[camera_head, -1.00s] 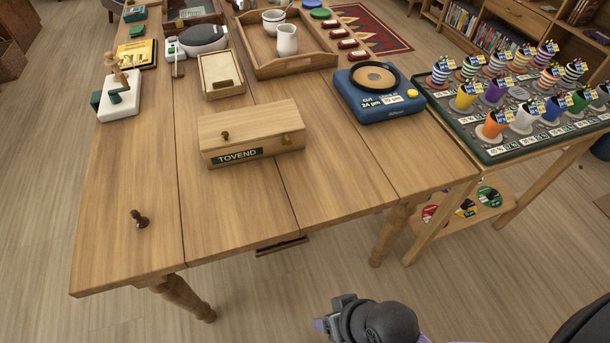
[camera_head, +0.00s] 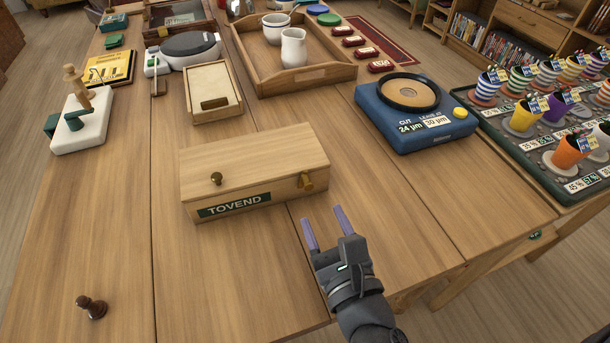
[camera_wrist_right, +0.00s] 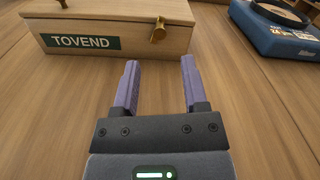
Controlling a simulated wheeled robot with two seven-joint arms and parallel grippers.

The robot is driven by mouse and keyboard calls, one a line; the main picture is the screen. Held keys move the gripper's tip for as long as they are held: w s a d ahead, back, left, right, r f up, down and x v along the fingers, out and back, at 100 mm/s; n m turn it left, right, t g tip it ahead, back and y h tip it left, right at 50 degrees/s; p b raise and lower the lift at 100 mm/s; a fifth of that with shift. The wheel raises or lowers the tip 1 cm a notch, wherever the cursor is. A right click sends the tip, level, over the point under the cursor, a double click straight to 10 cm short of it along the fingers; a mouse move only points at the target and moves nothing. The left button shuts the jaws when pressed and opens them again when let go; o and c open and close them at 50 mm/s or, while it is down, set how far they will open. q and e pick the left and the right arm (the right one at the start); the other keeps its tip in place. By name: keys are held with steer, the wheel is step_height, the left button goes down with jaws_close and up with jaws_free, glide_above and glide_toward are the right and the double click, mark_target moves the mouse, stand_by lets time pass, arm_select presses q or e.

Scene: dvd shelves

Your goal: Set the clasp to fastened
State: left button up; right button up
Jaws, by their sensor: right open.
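A wooden box (camera_head: 255,168) labelled TOVEND sits on the table, its lid down. A small brass clasp (camera_head: 306,182) is on the right part of its front face; in the right wrist view the clasp (camera_wrist_right: 159,29) shows at the top. I cannot tell for sure whether it is fastened. A small round knob (camera_head: 216,178) is on the box at the left. My right gripper (camera_head: 325,226) is open and empty, in front of the box and just below the clasp, apart from it. Its purple fingers (camera_wrist_right: 160,82) point toward the box. My left gripper is not in view.
A blue device (camera_head: 415,112) with a round black ring stands right of the box. A shallow wooden case (camera_head: 213,92) and a tray (camera_head: 305,77) with white jugs lie behind.

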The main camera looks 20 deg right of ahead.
mark_target(306, 189)
steer(key=w, duration=0.5)
steer(key=shift+w+r, duration=0.1)
steer(key=shift+w, duration=0.9)
jaws_close()
steer(key=shift+p, duration=0.35)
steer(key=shift+a+r+n+p, duration=0.15)
steer(key=shift+n+p, duration=0.15)
steer(key=shift+n, duration=0.2)
steer(key=shift+a+n+p, duration=0.1)
steer(key=shift+n+p, duration=0.2)
steer(key=shift+n, duration=0.2)
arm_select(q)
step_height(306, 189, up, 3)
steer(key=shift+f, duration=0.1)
arm_select(e)
steer(key=shift+f+n, duration=0.2)
steer(key=shift+n, duration=0.3)
